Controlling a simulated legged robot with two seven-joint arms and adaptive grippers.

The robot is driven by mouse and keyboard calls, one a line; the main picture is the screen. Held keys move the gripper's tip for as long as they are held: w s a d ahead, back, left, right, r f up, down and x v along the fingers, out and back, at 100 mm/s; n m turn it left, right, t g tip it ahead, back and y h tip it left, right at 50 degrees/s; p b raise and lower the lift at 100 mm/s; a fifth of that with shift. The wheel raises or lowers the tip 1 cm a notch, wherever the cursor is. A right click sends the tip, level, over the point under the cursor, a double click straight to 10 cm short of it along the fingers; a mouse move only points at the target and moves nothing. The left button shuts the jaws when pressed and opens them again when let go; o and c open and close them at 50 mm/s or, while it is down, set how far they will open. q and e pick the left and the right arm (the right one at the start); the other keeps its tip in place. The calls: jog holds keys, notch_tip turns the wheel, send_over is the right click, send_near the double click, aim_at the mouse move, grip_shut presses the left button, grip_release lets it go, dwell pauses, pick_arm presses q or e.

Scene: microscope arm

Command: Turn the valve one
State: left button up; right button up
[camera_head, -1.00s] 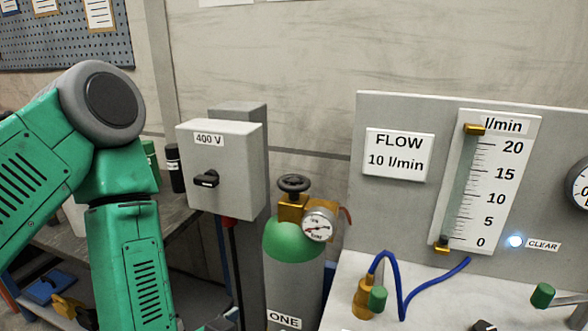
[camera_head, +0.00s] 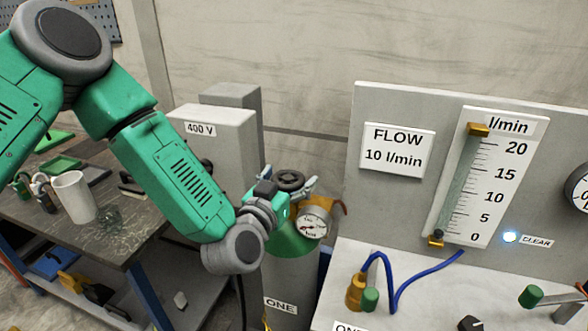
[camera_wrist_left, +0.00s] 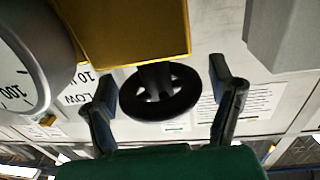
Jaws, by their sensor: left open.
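The gas cylinder labelled ONE (camera_head: 290,280) stands left of the flow panel, with a green shoulder and a pressure gauge (camera_head: 313,224). Its dark round handwheel valve (camera_head: 289,180) is on top. My left gripper (camera_head: 300,189) is at the handwheel. In the left wrist view the handwheel (camera_wrist_left: 160,112) lies between the two fingers of my left gripper (camera_wrist_left: 165,98), which are open with a gap on each side. The brass valve body (camera_wrist_left: 135,30) is beyond the wheel. My right gripper is not in view.
A grey 400 V box (camera_head: 215,130) stands close behind my left arm. The flow panel (camera_head: 400,210) has a gauge tube (camera_head: 462,180) and a blue hose (camera_head: 410,280). A workbench (camera_head: 50,220) with a white mug (camera_head: 73,197) is at left.

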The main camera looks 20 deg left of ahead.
pick_arm(q)
jog(key=shift+w+d, duration=0.1)
jog(key=shift+w, duration=0.9)
jog(key=c, duration=1)
jog(key=shift+c, duration=0.3)
jog(key=shift+d+f+m+h, duration=0.15)
jog(key=shift+m+h, duration=0.25)
jog(key=shift+h, duration=0.2)
jog(key=shift+c, duration=0.2)
